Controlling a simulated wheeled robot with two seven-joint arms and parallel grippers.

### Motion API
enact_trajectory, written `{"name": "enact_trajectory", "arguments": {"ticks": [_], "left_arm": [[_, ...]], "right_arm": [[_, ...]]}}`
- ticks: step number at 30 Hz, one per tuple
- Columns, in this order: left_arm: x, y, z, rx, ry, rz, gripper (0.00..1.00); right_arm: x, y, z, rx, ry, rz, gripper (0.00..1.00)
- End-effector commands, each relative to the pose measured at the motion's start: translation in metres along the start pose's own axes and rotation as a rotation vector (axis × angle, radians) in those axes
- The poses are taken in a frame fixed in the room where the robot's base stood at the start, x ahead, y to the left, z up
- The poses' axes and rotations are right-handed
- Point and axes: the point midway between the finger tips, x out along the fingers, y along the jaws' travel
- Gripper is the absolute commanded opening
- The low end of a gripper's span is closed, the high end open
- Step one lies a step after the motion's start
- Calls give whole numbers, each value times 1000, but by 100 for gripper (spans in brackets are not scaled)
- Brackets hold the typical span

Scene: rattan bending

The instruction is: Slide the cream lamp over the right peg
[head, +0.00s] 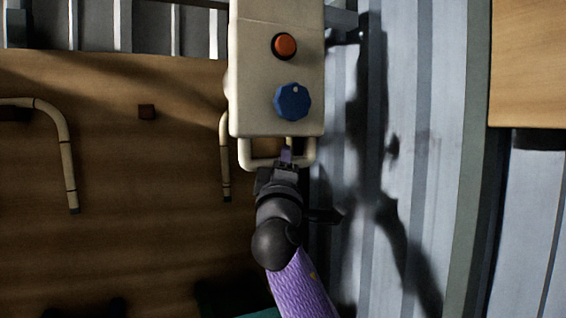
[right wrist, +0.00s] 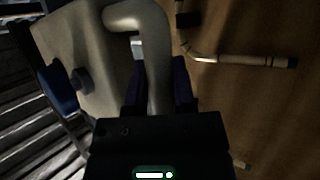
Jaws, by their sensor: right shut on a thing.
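The cream lamp (head: 254,75) is a boxy cream body with an orange button, a blue knob and a loop handle at its near end. It is at the top centre of the head view, over the table's right edge. My right gripper (head: 286,157) is shut on the handle (right wrist: 157,88), with purple fingers on both sides of it in the right wrist view. No right peg can be made out. My left gripper is out of view.
A bent rattan cane (head: 66,150) lies on the wooden table (head: 120,220) at left. Another rattan end (head: 226,165) shows just left of the handle. A lighter wooden surface (head: 530,60) is at the far right, beyond the grey striped floor. The table's middle is clear.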

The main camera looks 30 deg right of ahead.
Motion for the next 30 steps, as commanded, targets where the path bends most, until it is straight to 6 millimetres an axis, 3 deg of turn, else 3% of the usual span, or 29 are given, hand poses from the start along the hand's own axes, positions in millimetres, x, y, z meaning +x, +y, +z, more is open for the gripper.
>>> {"name": "enact_trajectory", "arguments": {"ticks": [3,11,20,21,23,30], "left_arm": [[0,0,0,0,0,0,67],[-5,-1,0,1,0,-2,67],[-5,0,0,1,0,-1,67],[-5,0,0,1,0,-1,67],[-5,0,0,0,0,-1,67],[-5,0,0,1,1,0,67]], "right_arm": [[2,-2,4,-2,-1,-5,0],[18,-2,41,-2,-3,-5,0],[19,-2,45,-1,-2,-3,0],[19,-2,45,-1,-2,-3,34],[19,-1,45,-1,-2,-3,46],[19,-1,44,0,0,-1,46]]}}
